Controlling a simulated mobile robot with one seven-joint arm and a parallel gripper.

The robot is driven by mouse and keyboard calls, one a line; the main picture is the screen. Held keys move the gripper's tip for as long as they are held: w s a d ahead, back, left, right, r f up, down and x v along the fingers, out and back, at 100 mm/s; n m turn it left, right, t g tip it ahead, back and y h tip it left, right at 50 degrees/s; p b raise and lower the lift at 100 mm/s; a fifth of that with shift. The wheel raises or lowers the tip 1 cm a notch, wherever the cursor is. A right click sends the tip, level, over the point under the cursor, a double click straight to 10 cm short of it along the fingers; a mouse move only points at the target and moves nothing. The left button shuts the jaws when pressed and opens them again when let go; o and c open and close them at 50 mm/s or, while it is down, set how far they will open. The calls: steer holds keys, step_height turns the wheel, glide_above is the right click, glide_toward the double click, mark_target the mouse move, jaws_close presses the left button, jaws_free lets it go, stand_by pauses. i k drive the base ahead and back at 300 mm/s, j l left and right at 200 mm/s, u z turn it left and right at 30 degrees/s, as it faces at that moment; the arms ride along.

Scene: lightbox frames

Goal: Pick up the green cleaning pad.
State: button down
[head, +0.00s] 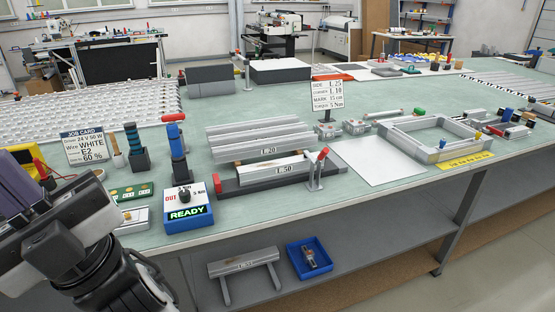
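I cannot pick out a green cleaning pad with certainty. A flat green piece (132,192) with small pale labels lies near the front left edge of the bench; it looks more like a labelled board than a pad. My gripper (75,235), grey and black, fills the lower left corner, in front of the bench. Its fingertips are not clear, so its opening and any held thing cannot be told. It hides part of the bench's left end.
On the pale green bench (365,208) stand a blue READY box (187,217), a job card (84,147), metal bars (262,138), a red-handled clamp (317,170) and a grey frame (400,138). A white sheet (380,160) lies flat. A blue tray (293,262) sits on the lower shelf.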

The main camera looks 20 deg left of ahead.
mark_target(419, 112)
steer(key=i+l, duration=0.3)
steer(key=l, duration=0.15)
steer(key=i+l+u, duration=0.1)
steer(key=i+l, duration=0.2)
steer(key=l, duration=0.2)
steer(key=i+l, duration=0.25)
steer(key=l, duration=0.25)
steer(key=i+l+u, duration=0.1)
steer(key=i+l, duration=0.2)
steer(key=l, duration=0.15)
steer(key=i+l+u, duration=0.1)
steer(key=i+l, duration=0.15)
steer(key=l, duration=0.3)
steer(key=i+l, duration=0.25)
steer(key=l, duration=0.25)
steer(key=i+l+u, duration=0.1)
steer(key=i+l, duration=0.15)
steer(key=l, duration=0.3)
steer(key=i+l, duration=0.2)
steer(key=l, duration=0.35)
steer(key=i, duration=1.05)
steer(key=l+u, duration=0.05)
